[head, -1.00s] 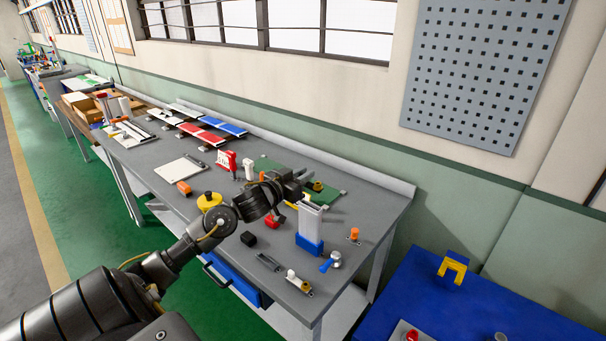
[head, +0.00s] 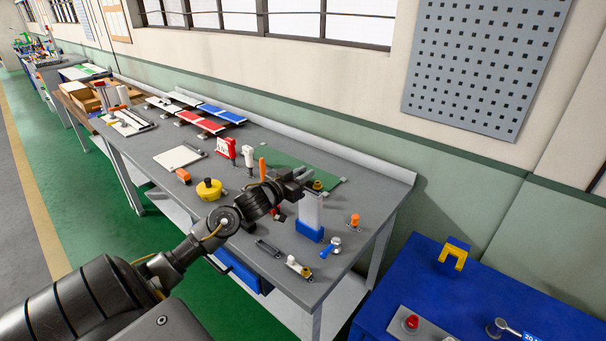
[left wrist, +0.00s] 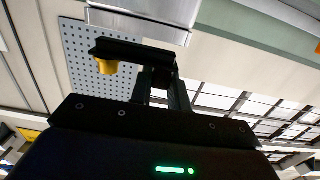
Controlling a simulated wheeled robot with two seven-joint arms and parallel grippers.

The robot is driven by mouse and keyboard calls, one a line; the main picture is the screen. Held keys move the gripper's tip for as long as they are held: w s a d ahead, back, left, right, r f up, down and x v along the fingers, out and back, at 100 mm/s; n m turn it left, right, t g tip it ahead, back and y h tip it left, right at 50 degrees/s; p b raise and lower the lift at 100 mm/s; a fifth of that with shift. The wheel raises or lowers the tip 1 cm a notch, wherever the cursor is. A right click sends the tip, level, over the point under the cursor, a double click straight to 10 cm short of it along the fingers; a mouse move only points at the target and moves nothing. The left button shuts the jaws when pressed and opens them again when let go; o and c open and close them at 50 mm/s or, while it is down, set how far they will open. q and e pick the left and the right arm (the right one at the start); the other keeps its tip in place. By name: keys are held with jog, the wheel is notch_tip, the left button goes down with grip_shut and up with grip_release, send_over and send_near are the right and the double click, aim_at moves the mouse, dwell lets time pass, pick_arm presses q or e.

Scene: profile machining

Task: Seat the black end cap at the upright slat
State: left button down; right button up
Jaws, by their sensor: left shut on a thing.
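The upright slat (head: 310,212), pale grey, stands in a blue base (head: 309,232) near the table's right end. My left gripper (head: 301,178) is at the slat's top and shut on the black end cap. In the left wrist view, the cap is a dark bar (left wrist: 125,49) with a yellow knob, held between my fingers (left wrist: 160,76). The broad slat end (left wrist: 140,22) lies close beside it, with a narrow gap apparent. That picture is upside down, so the cap is above the slat. In the head view, my fingers partly hide the cap. My right gripper is out of view.
An orange-topped peg (head: 354,220), a silver-and-blue clamp (head: 332,246) and a small fixture (head: 299,267) stand near the slat. A yellow-and-black button (head: 208,189) is left of my arm. A green mat (head: 290,160) lies behind. A blue cabinet (head: 400,285) stands at right.

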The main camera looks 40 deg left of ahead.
pick_arm(q)
jog(key=shift+p, duration=0.35)
jog(key=shift+p, duration=0.7)
dwell(1.1)
jog(key=shift+f+b, duration=0.65)
jog(key=shift+f, duration=0.45)
dwell(0.3)
jog(key=c, duration=1.3)
grip_release()
jog(key=shift+o, duration=0.2)
jog(key=shift+s, duration=0.1)
